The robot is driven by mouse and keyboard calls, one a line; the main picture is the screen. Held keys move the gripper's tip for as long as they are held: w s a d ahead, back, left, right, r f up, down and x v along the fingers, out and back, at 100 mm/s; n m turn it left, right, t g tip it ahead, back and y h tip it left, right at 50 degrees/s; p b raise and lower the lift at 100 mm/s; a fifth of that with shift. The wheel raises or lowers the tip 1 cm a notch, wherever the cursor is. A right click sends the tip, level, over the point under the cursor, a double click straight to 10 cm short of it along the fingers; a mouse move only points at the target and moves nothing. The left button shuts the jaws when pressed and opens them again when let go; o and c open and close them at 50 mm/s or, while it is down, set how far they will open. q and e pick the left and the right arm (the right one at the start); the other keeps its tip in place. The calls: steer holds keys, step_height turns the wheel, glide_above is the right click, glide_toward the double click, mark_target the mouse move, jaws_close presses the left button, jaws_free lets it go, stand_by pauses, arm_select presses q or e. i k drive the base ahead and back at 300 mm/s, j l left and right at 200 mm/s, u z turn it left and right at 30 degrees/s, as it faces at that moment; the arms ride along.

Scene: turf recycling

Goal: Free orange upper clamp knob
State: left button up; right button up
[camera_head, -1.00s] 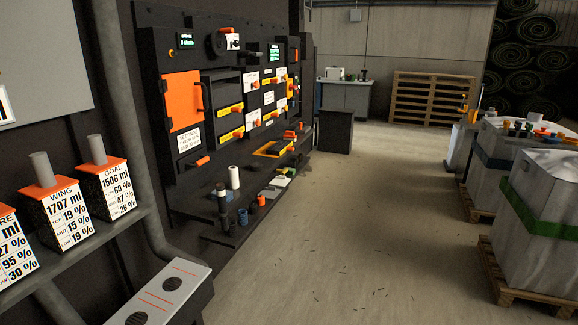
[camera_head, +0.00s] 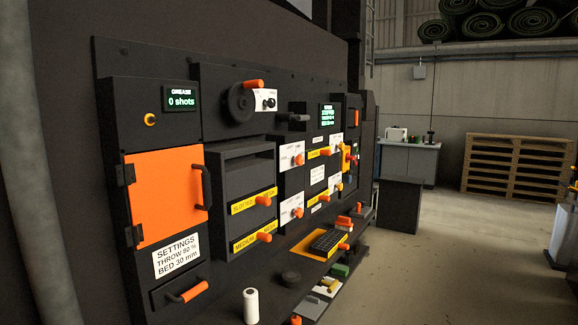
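Several orange knobs show on the dark machine panel (camera_head: 240,130). No label that I can read says clamp, so I cannot tell for certain which is the upper clamp knob. One orange knob (camera_head: 263,200) is on the upper yellow-labelled mesh slot, and a lower orange knob (camera_head: 264,237) is on the slot below. An upper orange knob (camera_head: 299,160) and a lower orange knob (camera_head: 298,212) sit on white plates to the right. Another orange knob (camera_head: 325,152) is on a yellow strip further right. Neither gripper is in view.
An orange door (camera_head: 166,196) with a dark handle is at the panel's left. A white cylinder (camera_head: 251,306) and a black disc (camera_head: 291,279) are on the ledge below. A dark cabinet (camera_head: 400,204) stands beyond. The concrete floor (camera_head: 430,270) at right is clear.

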mark_target(299, 160)
steer(key=i+u, duration=0.1)
steer(key=u, duration=0.25)
steer(key=l+u, duration=0.15)
steer(key=u, duration=0.2)
steer(key=i+l+u, duration=0.15)
steer(key=u, duration=0.15)
steer(key=i+l+u, duration=0.2)
steer(key=l, duration=0.2)
steer(key=i+l+u, duration=0.2)
steer(key=l, duration=0.25)
steer(key=l+u, duration=0.2)
steer(key=l, duration=0.2)
steer(key=l+u, duration=0.25)
steer(key=l, duration=0.25)
